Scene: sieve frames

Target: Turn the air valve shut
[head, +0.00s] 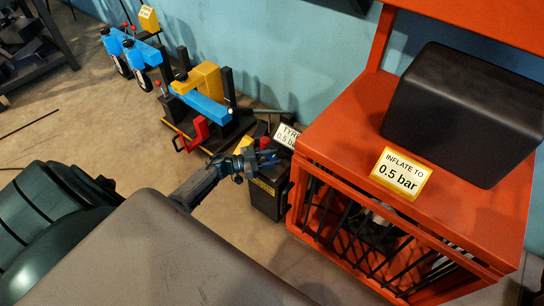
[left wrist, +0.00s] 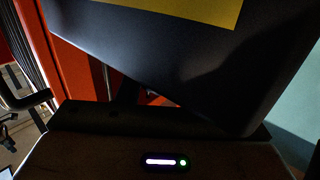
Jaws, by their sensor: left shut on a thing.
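A dark box (head: 268,197) with a yellow label stands on the floor beside the red cage, with a sign reading "TYRE 0.5 b…" (head: 288,135) at its top. My left gripper (head: 262,160) is at the top of this box, shut on a part there that looks like the air valve's handle. The jaws hide most of that part, and I cannot tell the handle's angle. In the left wrist view the dark box (left wrist: 190,60) with its yellow label fills the upper middle, very close. My right gripper is not in view.
A red cage (head: 335,160) with black bars stands at the right, bearing a black box (head: 465,110) and a sign "INFLATE TO 0.5 bar" (head: 401,174). A blue and yellow machine (head: 205,100) stands behind, by the blue wall. Open floor (head: 110,120) lies at the left.

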